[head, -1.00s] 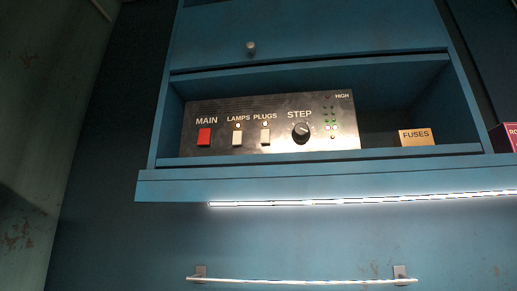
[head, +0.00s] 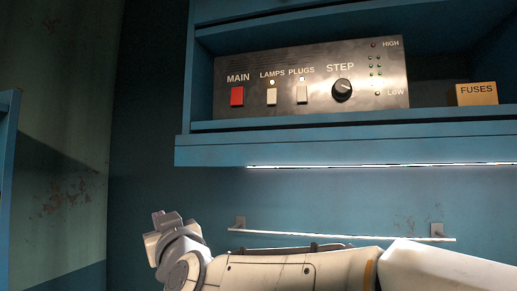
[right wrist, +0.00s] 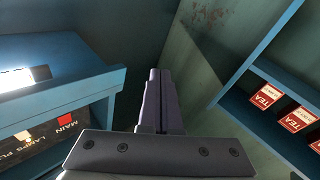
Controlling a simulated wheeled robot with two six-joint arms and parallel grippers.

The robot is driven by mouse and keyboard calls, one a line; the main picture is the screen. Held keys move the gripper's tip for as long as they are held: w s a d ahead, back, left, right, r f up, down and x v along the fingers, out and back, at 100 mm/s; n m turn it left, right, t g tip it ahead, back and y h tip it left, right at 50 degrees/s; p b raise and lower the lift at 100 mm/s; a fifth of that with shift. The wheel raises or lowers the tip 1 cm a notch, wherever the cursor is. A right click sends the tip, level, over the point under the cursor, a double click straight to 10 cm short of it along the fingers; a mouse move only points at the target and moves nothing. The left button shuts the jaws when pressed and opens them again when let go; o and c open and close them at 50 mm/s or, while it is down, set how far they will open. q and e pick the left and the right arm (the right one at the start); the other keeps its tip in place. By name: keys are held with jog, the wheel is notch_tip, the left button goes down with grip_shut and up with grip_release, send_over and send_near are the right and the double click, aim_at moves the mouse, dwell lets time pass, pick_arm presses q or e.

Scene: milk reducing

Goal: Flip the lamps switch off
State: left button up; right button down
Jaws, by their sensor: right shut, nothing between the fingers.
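A small light glows above the LAMPS switch. My right gripper (head: 160,222) is below and left of the panel, apart from it. In the right wrist view, the gripper fingers (right wrist: 160,95) are shut and empty. Part of the panel (right wrist: 52,133) shows at the lower left of that view. My left gripper is not in view.
The panel stands in a blue shelf (head: 330,150) with a lit strip (head: 380,165) underneath. A FUSES box (head: 477,94) is to its right. A rail (head: 340,236) crosses the wall below. The right wrist view shows another shelf with red TEA boxes (right wrist: 268,99).

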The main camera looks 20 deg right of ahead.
aim_at(270, 97)
pick_arm(q)
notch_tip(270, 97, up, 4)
jog(key=p, duration=0.2)
jog(key=shift+p, duration=0.4)
pick_arm(e)
jog(key=s+d+r+m+t+h, duration=0.1)
jog(key=s+d+r+m+h, duration=0.1)
jog(key=d+r+m+h, duration=0.4)
jog(key=s+d+r+m+t+h, duration=0.1)
jog(key=d+r+m+h, duration=0.5)
jog(key=d+r+h, duration=0.5)
notch_tip(270, 97, up, 4)
jog(key=h, duration=0.2)
jog(key=shift+s+m+h, duration=0.3)
jog(key=shift+s, duration=0.05)
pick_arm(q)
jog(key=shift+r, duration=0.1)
pick_arm(e)
jog(key=shift+w+r, duration=0.1)
jog(key=shift+r, duration=0.05)
